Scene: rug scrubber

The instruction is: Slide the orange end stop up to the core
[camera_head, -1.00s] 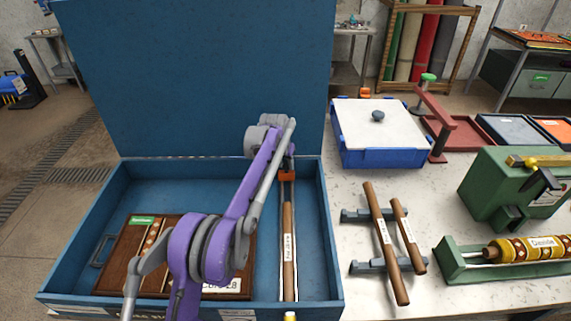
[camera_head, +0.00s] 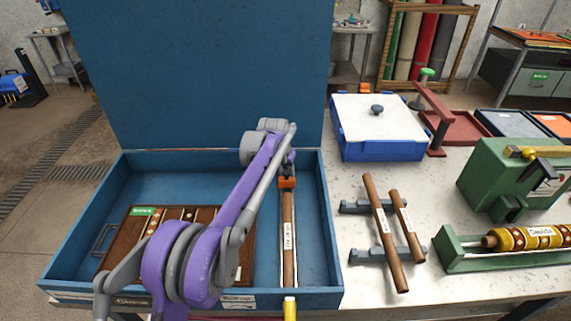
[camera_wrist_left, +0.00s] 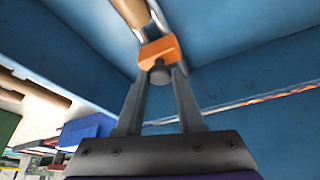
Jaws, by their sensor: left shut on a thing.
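The orange end stop (camera_head: 287,183) sits on a pale rail at the far end of the slot in the blue box. The brown core (camera_head: 289,235), a long labelled rod, lies in line with it on the near side. In the head view they look almost end to end. In the left wrist view the end stop (camera_wrist_left: 160,48) is just below the core's end (camera_wrist_left: 132,12); a small gap seems to show, but contact is hard to judge. My left gripper (camera_head: 287,169) is shut on the stop's dark knob (camera_wrist_left: 159,75). My right gripper is out of view.
The blue box (camera_head: 332,240) has raised walls and an upright lid (camera_head: 190,75) behind. A brown board (camera_head: 125,240) lies in it, left of the slot, partly behind my arm. Two rods (camera_head: 383,235) rest on grey stands to the right. A yellow piece (camera_head: 290,308) is at the core's near end.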

